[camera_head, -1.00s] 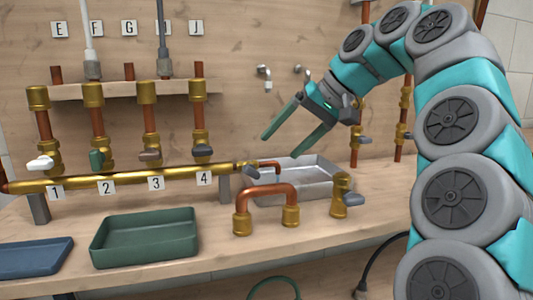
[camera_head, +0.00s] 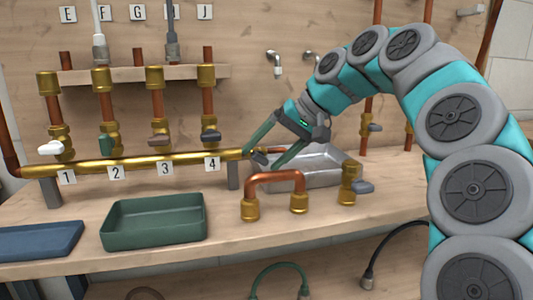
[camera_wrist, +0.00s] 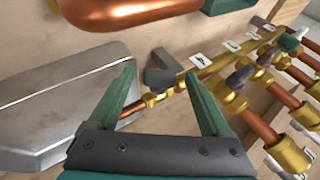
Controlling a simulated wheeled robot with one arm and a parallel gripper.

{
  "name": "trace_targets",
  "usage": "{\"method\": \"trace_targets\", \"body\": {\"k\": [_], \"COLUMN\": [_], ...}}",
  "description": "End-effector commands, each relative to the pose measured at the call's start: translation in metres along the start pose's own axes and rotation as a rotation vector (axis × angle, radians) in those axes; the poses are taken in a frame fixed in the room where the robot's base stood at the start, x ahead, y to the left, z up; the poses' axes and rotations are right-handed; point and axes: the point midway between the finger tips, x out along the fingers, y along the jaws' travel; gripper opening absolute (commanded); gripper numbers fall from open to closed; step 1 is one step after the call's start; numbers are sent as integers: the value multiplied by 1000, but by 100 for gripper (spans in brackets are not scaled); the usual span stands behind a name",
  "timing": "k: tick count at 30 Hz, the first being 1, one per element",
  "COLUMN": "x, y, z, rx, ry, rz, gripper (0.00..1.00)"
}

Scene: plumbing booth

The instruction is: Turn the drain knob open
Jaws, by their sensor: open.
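The drain knob (camera_head: 258,158) is a dark grey lever on the brass valve at the right end of the horizontal brass manifold (camera_head: 140,163). It also shows in the wrist view (camera_wrist: 162,70), between my fingertips as seen from the wrist. My gripper (camera_head: 262,155) has its green fingers spread, reaching down to the left at the knob. In the wrist view (camera_wrist: 160,73), one finger is left and one is right of the knob. I cannot tell whether either finger touches it.
A metal basin (camera_head: 322,172) lies right of the valve. A copper U-pipe (camera_head: 275,182) and a small brass valve (camera_head: 348,190) stand in front. A green tray (camera_head: 150,230) and blue tray (camera_head: 40,240) sit at the front left. Several upright valves, numbered, line the manifold.

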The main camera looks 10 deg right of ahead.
Motion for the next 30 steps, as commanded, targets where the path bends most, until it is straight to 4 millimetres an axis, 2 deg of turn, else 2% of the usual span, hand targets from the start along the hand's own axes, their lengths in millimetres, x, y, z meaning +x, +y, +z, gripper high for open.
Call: {"method": "trace_targets", "body": {"k": [8,30], "x": [1,1], "y": [0,0], "z": [0,-1], "rx": [0,0], "ry": [1,2], "rz": [0,0], "gripper": [82,0]}}
